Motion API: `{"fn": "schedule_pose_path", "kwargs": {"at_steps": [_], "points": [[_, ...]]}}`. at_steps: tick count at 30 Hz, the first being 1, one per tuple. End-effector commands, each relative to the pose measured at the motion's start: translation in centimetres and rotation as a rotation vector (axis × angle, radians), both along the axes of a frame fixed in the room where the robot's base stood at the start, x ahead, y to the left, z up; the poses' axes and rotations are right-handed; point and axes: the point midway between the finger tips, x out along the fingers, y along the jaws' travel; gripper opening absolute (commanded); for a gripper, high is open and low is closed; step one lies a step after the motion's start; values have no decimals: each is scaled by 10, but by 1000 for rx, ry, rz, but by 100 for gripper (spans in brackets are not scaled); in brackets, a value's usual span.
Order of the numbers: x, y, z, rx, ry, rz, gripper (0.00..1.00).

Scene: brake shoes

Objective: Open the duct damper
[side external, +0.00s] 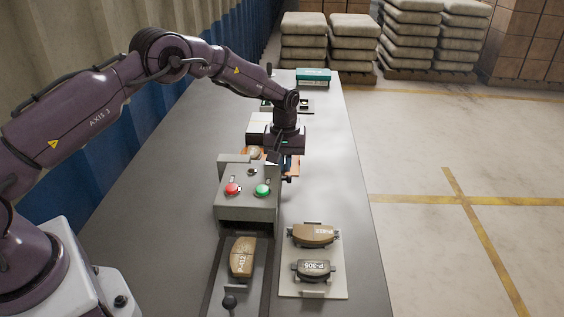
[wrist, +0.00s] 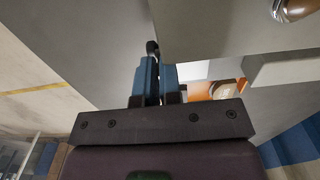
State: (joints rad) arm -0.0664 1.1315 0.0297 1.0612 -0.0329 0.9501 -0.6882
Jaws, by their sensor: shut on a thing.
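My gripper (side external: 286,170) points down just behind the right part of the grey button box, with the arm reaching over from the left. In the wrist view its blue fingers (wrist: 158,72) are close together on a small dark handle (wrist: 152,48), whose rounded end shows beyond the fingertips. This may be the damper's handle; most of it is hidden by the fingers. In the side view the box and gripper hide the grip. I cannot make out the duct damper's plate or how far open it is.
The grey box (side external: 232,207) has a red button (side external: 232,188) and a green button (side external: 262,190). In front, a brake shoe (side external: 242,258) lies on a dark track with a black knob (side external: 230,302). Two shoes lie on a pale plate (side external: 334,285). A teal box (side external: 313,75) stands far back.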

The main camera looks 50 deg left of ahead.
Motion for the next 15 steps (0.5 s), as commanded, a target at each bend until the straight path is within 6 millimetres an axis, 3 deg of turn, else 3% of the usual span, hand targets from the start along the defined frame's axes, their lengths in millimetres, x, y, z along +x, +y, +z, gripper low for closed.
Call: {"fn": "schedule_pose_path", "kwargs": {"at_steps": [1,4,15], "points": [[0,-1,0,0,-1,-1,10],[0,-1,0,0,-1,-1,31],[1,-1,7,0,-3,-1,31]]}}
